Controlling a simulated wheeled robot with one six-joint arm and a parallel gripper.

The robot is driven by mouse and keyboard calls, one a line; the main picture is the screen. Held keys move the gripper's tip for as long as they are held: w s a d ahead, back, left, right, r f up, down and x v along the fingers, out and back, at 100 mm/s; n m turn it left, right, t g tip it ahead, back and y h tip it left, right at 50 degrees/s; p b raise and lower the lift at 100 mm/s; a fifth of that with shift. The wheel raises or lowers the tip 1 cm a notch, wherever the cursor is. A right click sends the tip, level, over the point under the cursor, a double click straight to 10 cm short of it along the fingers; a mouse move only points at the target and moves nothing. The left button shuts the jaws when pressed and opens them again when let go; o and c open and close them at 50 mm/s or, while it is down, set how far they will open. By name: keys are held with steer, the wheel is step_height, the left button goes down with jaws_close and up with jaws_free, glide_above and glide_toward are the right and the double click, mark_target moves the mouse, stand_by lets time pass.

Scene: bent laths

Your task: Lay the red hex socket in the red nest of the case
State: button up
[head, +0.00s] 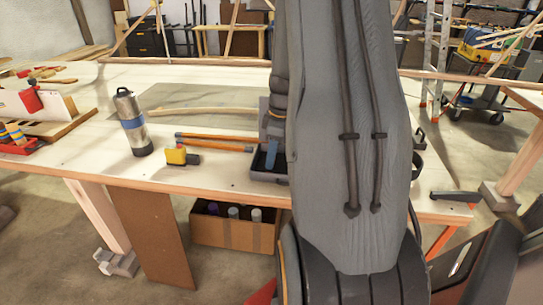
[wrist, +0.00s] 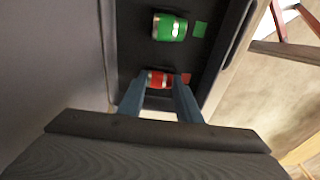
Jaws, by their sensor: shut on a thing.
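The red hex socket (wrist: 158,80) shows in the wrist view, lying sideways between the two blue fingertips of my gripper (wrist: 158,85). My gripper is shut on it, low over or inside the dark case (wrist: 135,30). A red square mark (wrist: 186,78) shows just right of the socket, partly behind the right finger. Whether the socket touches the case floor cannot be told. In the head view the case (head: 262,176) is mostly hidden behind my arm, and the red socket is hidden.
A green socket (wrist: 170,27) lies in the case beside a green square mark (wrist: 200,29). On the workbench (head: 90,158), left of the case, are a yellow tape measure (head: 176,156), orange-brown strips (head: 215,143) and a steel flask (head: 131,122). A cardboard box (head: 235,232) stands below.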

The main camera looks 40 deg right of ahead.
steer(key=o, duration=1.1)
steer(key=shift+r, duration=0.1)
steer(key=shift+r+p, duration=2.5)
steer(key=shift+r, duration=0.95)
steer(key=s+a+m+b, duration=0.1)
steer(key=a, duration=0.6)
steer(key=s+a+m+b, duration=0.1)
steer(key=s+a+m, duration=0.1)
steer(key=a, duration=0.5)
steer(key=s+a+m+h+b, duration=0.1)
steer(key=a+m+b, duration=0.1)
steer(key=a, duration=0.5)
steer(key=shift+s+r, duration=0.25)
steer(key=shift+s, duration=0.05)
steer(key=s+a+m, duration=0.1)
steer(key=a, duration=0.1)
steer(key=s+a+m, duration=0.1)
steer(key=s+a, duration=0.1)
steer(key=s+a+m+b, duration=0.1)
steer(key=s+a, duration=0.1)
steer(key=shift+s+a+f, duration=0.25)
steer(key=shift+a+f, duration=0.15)
steer(key=shift+c, duration=0.2)
